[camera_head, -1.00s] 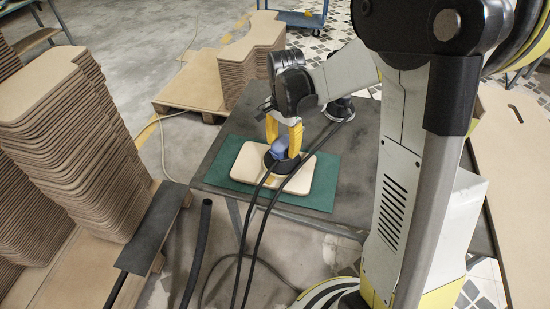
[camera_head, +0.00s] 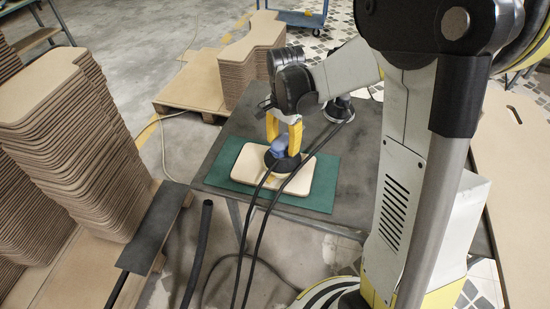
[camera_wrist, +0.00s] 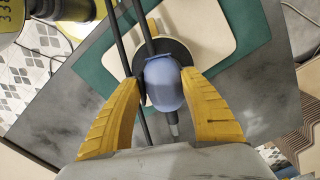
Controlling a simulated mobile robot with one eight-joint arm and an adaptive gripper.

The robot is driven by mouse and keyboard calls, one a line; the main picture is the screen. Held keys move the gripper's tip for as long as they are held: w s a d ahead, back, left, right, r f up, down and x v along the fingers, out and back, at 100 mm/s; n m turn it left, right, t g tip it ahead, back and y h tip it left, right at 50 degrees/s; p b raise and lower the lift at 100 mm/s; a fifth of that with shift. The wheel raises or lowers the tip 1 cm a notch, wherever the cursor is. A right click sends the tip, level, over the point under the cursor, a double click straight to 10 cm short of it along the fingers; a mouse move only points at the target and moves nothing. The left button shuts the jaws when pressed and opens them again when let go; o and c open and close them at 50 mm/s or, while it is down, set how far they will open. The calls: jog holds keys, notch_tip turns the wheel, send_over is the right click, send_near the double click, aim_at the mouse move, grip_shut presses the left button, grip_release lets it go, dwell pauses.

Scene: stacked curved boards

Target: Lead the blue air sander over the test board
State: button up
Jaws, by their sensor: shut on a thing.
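The blue air sander (camera_head: 279,148) stands on the pale test board (camera_head: 305,182), with its dark round pad flat against the board's upper face as far as I can see. My gripper (camera_head: 284,138) has its yellow fingers closed around the sander's blue body from above. In the wrist view the blue body (camera_wrist: 164,84) sits between the two yellow fingers (camera_wrist: 165,90), and the black pad shows beyond it. The board (camera_wrist: 205,35) lies on a green mat (camera_head: 222,174) on the dark table (camera_head: 213,150). Part of the pad is hidden by the sander body and hoses.
Two black hoses (camera_head: 257,222) run from the sander over the table's front edge. A second dark round tool (camera_head: 338,111) stands at the table's back right. Tall stacks of curved boards (camera_head: 75,130) stand at left, with another stack (camera_head: 245,75) behind. Bare table lies around the mat.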

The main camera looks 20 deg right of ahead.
jog(key=shift+r, duration=0.1)
jog(key=shift+r+p, duration=2.15)
jog(key=shift+r, duration=0.9)
